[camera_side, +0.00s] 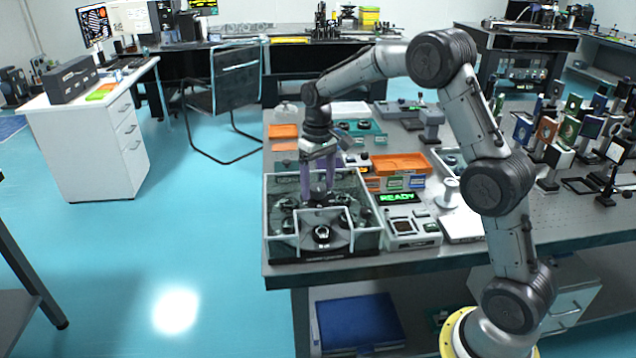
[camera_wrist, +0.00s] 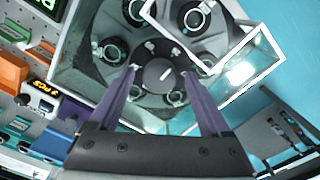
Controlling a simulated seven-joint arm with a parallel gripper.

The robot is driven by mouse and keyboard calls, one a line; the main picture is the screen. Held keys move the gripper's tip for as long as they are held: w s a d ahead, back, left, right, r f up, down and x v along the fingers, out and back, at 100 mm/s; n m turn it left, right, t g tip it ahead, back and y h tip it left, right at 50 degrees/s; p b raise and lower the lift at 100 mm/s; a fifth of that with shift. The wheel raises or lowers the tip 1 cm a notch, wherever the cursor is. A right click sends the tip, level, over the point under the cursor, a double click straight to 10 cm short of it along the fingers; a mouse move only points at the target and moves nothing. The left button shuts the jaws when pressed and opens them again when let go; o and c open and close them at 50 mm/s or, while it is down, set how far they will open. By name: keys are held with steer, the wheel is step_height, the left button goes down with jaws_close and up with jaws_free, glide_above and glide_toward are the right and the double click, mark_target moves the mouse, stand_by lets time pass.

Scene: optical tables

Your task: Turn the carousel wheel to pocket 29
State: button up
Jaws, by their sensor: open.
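The carousel wheel (camera_wrist: 132,58) is a dark disc with several round pockets holding black ring-shaped parts. It sits inside a clear-walled box (camera_side: 283,245) at the table's front left corner. A round dark hub (camera_wrist: 159,76) with a pale mark stands at the wheel's middle. My gripper (camera_side: 318,196) points down into the box from above. In the wrist view its two purple fingers (camera_wrist: 160,72) are apart, one on each side of the hub, with nothing clearly held. I cannot tell whether they touch the hub. Pocket numbers are not readable.
Optical mounts (camera_side: 560,130) crowd the table's right side. Open floor lies left of the table.

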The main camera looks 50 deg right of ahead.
jaws_close()
stand_by(0.4)
